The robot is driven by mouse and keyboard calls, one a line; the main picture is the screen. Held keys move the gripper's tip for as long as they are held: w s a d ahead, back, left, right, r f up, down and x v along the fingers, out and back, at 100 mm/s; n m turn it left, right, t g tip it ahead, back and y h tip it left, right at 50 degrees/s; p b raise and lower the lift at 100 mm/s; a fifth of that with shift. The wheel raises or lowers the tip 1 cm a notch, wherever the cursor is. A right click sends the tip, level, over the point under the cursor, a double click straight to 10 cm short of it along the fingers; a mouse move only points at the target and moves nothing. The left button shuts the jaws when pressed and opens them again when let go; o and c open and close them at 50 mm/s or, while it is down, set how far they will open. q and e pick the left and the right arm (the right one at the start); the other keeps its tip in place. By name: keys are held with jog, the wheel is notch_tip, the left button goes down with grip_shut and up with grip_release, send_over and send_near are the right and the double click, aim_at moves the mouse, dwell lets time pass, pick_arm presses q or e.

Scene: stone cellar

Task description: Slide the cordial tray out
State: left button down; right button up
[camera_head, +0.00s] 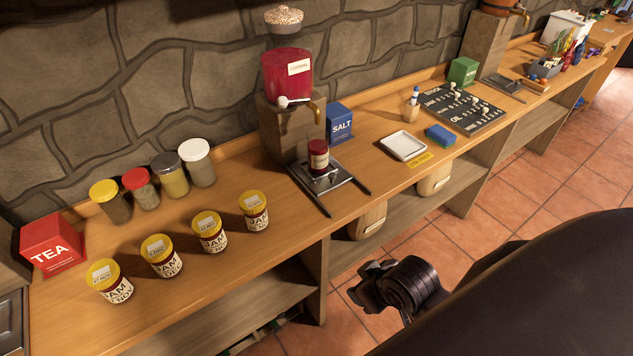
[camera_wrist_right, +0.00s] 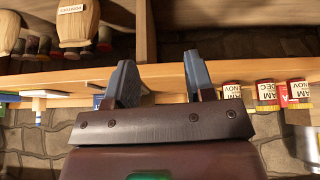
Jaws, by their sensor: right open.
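The cordial tray (camera_head: 339,183) is a dark metal drip tray on the counter. It lies below the brass tap (camera_head: 314,107) of the red cordial dispenser (camera_head: 287,77), between two dark rails that run to the counter's front edge. A small dark-red jar (camera_head: 318,158) stands on the tray. My right gripper (camera_head: 366,291) is in front of the counter, lower than its top and apart from the tray. In the right wrist view my right gripper (camera_wrist_right: 160,82) is open and empty, facing the counter edge. My left gripper is out of view.
Several yellow-lidded jam jars (camera_head: 210,232) stand left of the tray. A blue salt box (camera_head: 340,123) stands behind it, and a white dish (camera_head: 403,146) lies to the right. Wooden barrels (camera_head: 368,219) sit on the shelf below. The tiled floor (camera_head: 428,236) in front is open.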

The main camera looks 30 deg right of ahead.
jog(key=w+d+f+n+g+y+b, duration=0.1)
jog(key=w+d+n+g+y, duration=0.15)
jog(key=w+n, duration=0.85)
jog(key=w+d+r+m, duration=0.1)
jog(key=w+d, duration=0.1)
jog(key=w, duration=0.2)
jog(key=w+d+r+m, duration=0.1)
jog(key=w+d+r, duration=0.1)
jog(key=w+d, duration=0.1)
jog(key=w+d+r+m+g, duration=0.1)
jog(key=w+d+r, duration=0.1)
jog(key=w, duration=0.3)
jog(key=shift+d+r, duration=0.1)
jog(key=shift+d, duration=0.15)
send_near(332, 175)
jog(key=shift+t, duration=0.35)
jog(key=x, duration=0.4)
jog(key=b+x, duration=0.1)
jog(key=x, duration=0.3)
jog(key=shift+s+f, duration=0.15)
jog(key=shift+f, duration=0.3)
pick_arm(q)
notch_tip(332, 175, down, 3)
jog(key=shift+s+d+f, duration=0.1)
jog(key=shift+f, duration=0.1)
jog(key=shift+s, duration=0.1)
pick_arm(e)
jog(key=shift+c, duration=0.3)
